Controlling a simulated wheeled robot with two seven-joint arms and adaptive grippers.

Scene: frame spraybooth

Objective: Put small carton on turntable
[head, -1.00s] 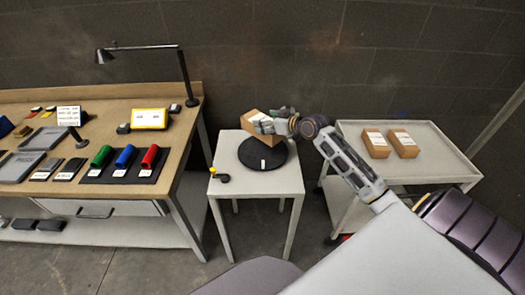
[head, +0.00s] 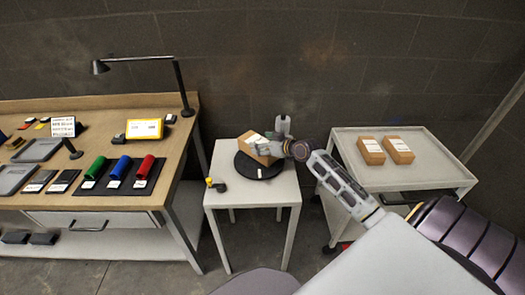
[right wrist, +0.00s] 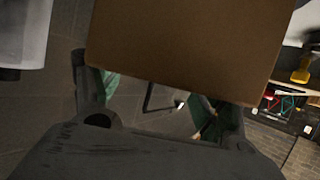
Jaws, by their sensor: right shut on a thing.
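The small brown carton (head: 264,159) with a white label is tilted over the black round turntable (head: 246,170) on the white side table. My right gripper (head: 272,138) is shut on the carton, reaching it from the right. The carton's lower edge is very close to the disc, and I cannot tell whether it touches. In the right wrist view the carton (right wrist: 185,50) fills the top middle, between the two fingers (right wrist: 160,105). My left gripper is not in view.
The white table (head: 282,190) also holds a small yellow and black object (head: 215,185). A grey cart (head: 430,172) on the right carries two more cartons (head: 371,150). A wooden workbench (head: 110,205) with a lamp (head: 180,88) and coloured cylinders (head: 121,164) stands left.

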